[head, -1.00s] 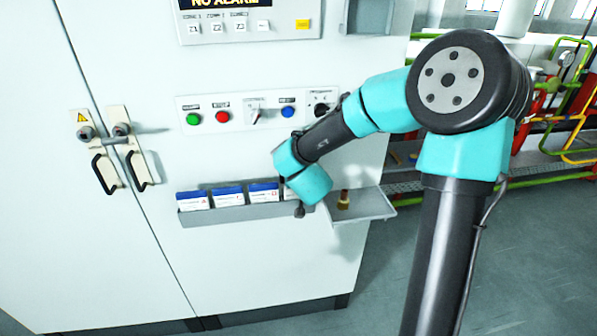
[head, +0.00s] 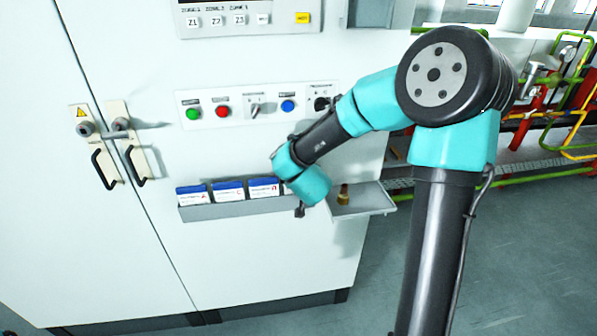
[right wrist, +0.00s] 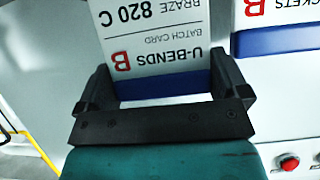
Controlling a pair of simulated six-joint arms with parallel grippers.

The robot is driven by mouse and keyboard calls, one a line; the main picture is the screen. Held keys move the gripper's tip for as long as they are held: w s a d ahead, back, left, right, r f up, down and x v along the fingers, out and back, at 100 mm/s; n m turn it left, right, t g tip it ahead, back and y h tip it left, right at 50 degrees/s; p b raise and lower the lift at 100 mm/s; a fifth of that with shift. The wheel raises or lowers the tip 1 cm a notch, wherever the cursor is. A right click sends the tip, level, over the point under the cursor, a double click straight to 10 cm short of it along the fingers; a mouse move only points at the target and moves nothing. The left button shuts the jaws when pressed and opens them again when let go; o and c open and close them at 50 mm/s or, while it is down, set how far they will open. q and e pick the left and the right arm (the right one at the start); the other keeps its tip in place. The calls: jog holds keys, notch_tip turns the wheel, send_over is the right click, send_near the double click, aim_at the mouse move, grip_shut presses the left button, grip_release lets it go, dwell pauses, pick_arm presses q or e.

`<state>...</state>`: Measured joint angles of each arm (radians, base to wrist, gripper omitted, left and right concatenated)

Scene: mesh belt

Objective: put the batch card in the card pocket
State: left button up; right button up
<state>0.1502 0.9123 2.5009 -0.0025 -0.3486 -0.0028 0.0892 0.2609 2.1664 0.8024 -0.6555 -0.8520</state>
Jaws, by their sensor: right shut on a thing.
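My right gripper (right wrist: 160,82) is shut on a white batch card (right wrist: 160,38) with a blue end band, marked U-BENDS and BRAZE 820 C. The print is upside down in the right wrist view, and the card's far end is cut off. In the head view my right gripper (head: 299,210) is at the right end of a grey card rack (head: 245,208), and my wrist hides the card. I cannot tell whether the card is clear of the rack. A grey box-like holder (head: 382,13), perhaps the card pocket, is cut off at the top edge. My left gripper is not in view.
Several other blue-topped cards (head: 228,191) stand in the rack; one (right wrist: 285,40) is close beside the held card. A small shelf (head: 372,199) with a brass-coloured item (head: 343,194) is just right of my gripper. Buttons (head: 222,111) sit above the rack.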

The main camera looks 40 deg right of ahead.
jog(key=shift+f, duration=1.25)
jog(key=o, duration=0.6)
jog(key=shift+c, duration=0.2)
jog(key=shift+s, duration=0.1)
jog(key=v, duration=0.7)
jog(key=shift+s+a, duration=0.1)
jog(key=shift+s, duration=0.05)
jog(key=a+f+n+g+y, duration=0.1)
jog(key=a+f+y, duration=0.25)
jog(key=f, duration=0.75)
jog(key=s+a+f+n+g+y, duration=0.1)
jog(key=s+a+f+g+y, duration=0.1)
jog(key=s+a+f+g, duration=0.2)
jog(key=s+a+f+n+g+y, duration=0.1)
jog(key=s+a+f+g+y, duration=0.2)
jog(key=s+f, duration=0.7)
jog(key=a+f+g, duration=0.2)
jog(key=a+f, duration=0.2)
jog(key=f, duration=0.6)
jog(key=shift+a+f, duration=0.25)
jog(key=shift+f, duration=0.05)
